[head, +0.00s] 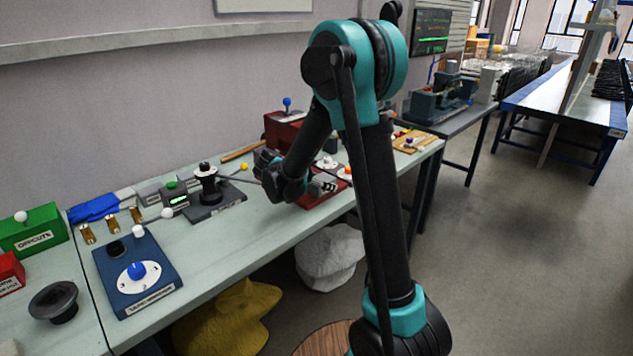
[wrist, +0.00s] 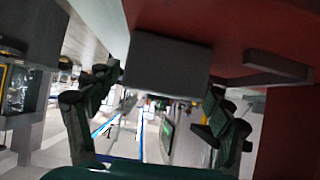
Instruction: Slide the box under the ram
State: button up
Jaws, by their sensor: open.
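A red machine (head: 284,128) with a blue knob on top stands against the wall side of the bench, partly hidden behind my arm. Its red base (head: 322,196) carries a small grey block (head: 324,182), which may be the box. In the wrist view a grey block (wrist: 167,67) sits against a red surface (wrist: 235,25), above the gap between the fingers. I cannot tell the ram apart from the rest of the machine. My gripper (head: 268,163) is beside the machine, low over the bench. In the wrist view its two fingers (wrist: 155,108) are spread apart with nothing held between them.
A dark fixture with a black knob (head: 206,184) stands left of my gripper. Further left are a blue box with a dial (head: 137,273) and a green box (head: 33,229). A board with coloured knobs (head: 408,141) lies to the right. The bench front (head: 255,228) is clear.

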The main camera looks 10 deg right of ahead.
jog(key=c, duration=1.3)
jog(key=shift+c, duration=0.2)
jog(key=shift+w, duration=0.15)
